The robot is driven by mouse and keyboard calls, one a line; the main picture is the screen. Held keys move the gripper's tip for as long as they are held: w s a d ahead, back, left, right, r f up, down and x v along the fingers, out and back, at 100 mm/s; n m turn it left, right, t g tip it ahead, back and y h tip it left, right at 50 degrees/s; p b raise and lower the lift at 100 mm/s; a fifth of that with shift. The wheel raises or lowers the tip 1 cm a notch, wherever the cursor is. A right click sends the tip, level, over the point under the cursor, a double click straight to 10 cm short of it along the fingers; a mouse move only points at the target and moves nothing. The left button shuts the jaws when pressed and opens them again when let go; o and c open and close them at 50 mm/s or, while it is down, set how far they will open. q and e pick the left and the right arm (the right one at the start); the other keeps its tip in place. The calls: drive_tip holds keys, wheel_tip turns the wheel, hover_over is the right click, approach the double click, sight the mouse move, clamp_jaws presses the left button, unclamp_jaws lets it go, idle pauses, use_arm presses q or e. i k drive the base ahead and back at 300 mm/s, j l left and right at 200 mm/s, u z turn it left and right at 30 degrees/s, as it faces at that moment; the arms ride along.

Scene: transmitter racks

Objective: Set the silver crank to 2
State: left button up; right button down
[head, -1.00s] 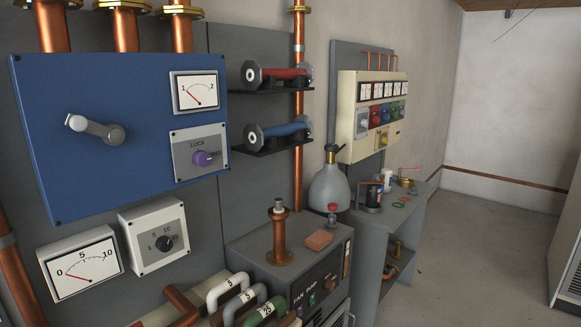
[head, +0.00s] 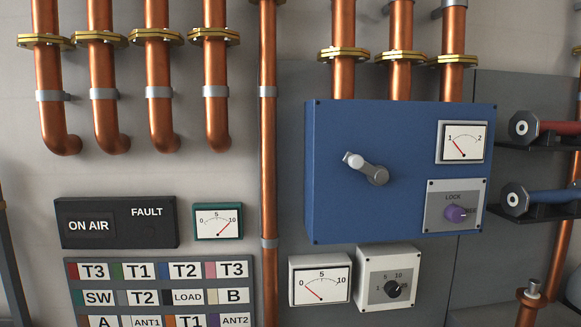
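The silver crank (head: 366,169) is on the front of a blue box (head: 335,215) right of centre in the head view. Its arm points up and to the left from its hub, with the handle at the upper left end. A gauge (head: 463,142) marked 1 and 2 sits at the box's upper right, and its needle leans to the 1 side. Below it is a purple knob (head: 455,213) on a plate labelled LOCK. Neither of my grippers shows in the head view.
Copper pipes (head: 268,150) run down the wall and into the box's top. A small gauge (head: 320,281) and a black dial (head: 392,288) sit below the box. A labelled tile board (head: 160,283) is at lower left. Red and blue handled parts (head: 540,199) stick out at right.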

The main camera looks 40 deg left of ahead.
sight(380, 176)
drive_tip(key=u, duration=0.8)
